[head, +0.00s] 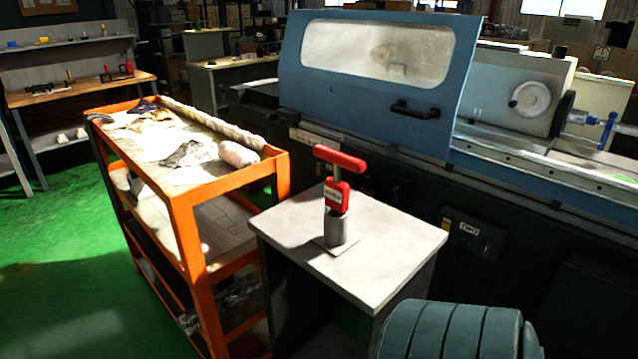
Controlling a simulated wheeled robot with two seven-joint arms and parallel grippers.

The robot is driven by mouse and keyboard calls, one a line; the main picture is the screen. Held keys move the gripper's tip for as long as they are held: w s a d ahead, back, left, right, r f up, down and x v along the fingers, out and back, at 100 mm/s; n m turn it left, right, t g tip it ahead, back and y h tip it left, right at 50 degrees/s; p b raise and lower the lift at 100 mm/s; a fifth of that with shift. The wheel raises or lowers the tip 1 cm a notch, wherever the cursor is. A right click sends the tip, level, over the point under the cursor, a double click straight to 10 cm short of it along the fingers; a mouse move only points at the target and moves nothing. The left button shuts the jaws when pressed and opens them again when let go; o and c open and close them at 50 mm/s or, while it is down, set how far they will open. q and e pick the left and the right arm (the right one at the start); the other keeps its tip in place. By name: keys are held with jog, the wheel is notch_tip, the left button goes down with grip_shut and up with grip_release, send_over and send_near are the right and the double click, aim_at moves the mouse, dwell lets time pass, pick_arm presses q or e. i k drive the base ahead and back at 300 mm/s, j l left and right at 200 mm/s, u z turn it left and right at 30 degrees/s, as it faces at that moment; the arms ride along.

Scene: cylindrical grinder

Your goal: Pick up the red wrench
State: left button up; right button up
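The red wrench (338,180) stands upright on a small grey-topped table (400,248) in the middle of the head view. It has a red T-shaped crossbar on top, a grey shaft and a red block with pale lettering below. Its lower end is at a grey cylindrical holder (338,230) on a flat square base. Whether the wrench goes down into the holder is hard to tell. Nothing touches the crossbar. Neither of my grippers is in view.
An orange cart (182,215) with cloths stands left of the table, close beside it. The grinder, with its blue door (375,110), stands directly behind. A teal ribbed cylinder (455,332) is at the front right. Green floor (70,270) is open at left.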

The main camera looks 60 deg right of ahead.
aim_at(336, 194)
jog(key=z, duration=3.4)
jog(key=i+j, duration=0.2)
jog(key=i, duration=0.25)
jog(key=i+j+z, duration=0.1)
jog(key=i+j, duration=0.15)
jog(key=i, duration=0.15)
